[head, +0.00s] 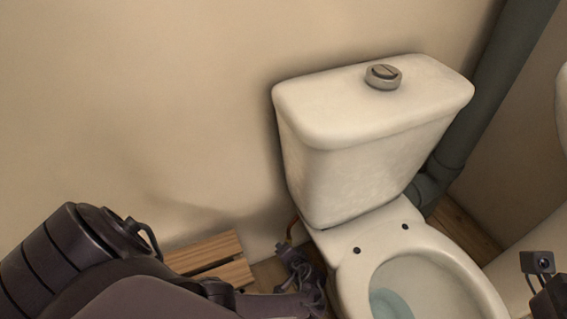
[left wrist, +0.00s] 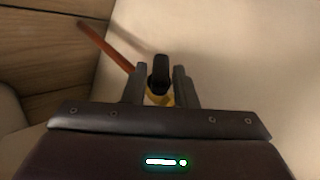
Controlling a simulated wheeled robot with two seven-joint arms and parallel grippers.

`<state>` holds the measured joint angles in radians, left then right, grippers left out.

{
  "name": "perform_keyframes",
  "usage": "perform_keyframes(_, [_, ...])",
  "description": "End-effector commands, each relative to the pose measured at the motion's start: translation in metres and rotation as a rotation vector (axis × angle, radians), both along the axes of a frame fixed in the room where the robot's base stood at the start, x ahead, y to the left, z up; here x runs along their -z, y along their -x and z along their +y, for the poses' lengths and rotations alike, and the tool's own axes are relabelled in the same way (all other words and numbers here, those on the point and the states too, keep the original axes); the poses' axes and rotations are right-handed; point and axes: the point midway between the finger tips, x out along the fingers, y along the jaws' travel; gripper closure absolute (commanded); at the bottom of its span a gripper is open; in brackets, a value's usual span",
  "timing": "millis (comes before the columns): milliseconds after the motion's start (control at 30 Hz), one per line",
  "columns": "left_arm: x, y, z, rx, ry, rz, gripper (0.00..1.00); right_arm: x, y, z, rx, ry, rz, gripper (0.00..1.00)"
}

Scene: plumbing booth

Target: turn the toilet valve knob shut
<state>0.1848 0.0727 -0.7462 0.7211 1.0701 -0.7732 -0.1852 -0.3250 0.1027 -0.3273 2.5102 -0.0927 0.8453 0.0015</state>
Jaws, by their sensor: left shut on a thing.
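The valve's dark knob (left wrist: 160,72) stands upright between the two fingers of my left gripper (left wrist: 159,80) in the left wrist view. The brass valve body (left wrist: 160,99) shows just below it, and a reddish copper pipe (left wrist: 106,47) runs off to the upper left. My left gripper (head: 288,256) is shut on the knob, low beside the toilet in the head view. There the gripper hides the knob, and only a short bit of copper pipe (head: 291,228) shows above it.
The white toilet cistern (head: 340,170) and bowl (head: 436,255) stand close right of my left gripper. A wooden slatted piece (head: 207,250) lies on the floor behind my left forearm. A grey waste pipe (head: 490,95) runs behind the cistern. The beige wall (head: 130,100) is close behind.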

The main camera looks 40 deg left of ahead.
Motion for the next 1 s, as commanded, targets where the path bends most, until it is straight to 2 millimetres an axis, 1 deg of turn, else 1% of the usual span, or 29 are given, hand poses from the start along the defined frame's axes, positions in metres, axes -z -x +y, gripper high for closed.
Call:
perform_keyframes(33, [0.0055,0.0001,-0.0015,0.001,-0.027,0.006,0.98,0.0063,-0.0003,0.0002,0.0,0.001,-0.002,0.64])
perform_keyframes(67, [0.0056,0.0002,-0.002,0.001,-0.04,0.007,0.98,0.0066,-0.0002,0.0003,0.0,0.001,-0.005,0.64])
perform_keyframes(233, [0.0027,0.0006,-0.0017,0.003,-0.088,0.012,0.98,0.0025,0.0017,0.0002,0.001,0.001,-0.031,0.64])
perform_keyframes(500, [0.0018,0.001,-0.0014,0.004,-0.09,0.013,0.98,-0.0001,0.0022,0.0,0.002,-0.001,-0.037,0.64])
perform_keyframes(533, [0.0018,0.0011,-0.0014,0.004,-0.09,0.013,0.72,-0.0001,0.0022,0.0,0.002,-0.001,-0.037,0.64])
perform_keyframes(600, [0.0017,0.001,-0.0013,0.003,-0.089,0.012,0.63,-0.0001,0.0022,-0.0001,0.002,-0.001,-0.037,0.64])
perform_keyframes(867, [0.001,0.0005,-0.001,0.003,-0.089,0.01,0.63,0.0024,0.0009,-0.0007,0.003,-0.004,-0.023,0.64])
perform_keyframes(1000, [-0.0003,0.0011,0.0005,0.0,-0.067,0.009,0.63,-0.0023,0.0012,-0.0006,0.003,-0.004,-0.026,0.64])
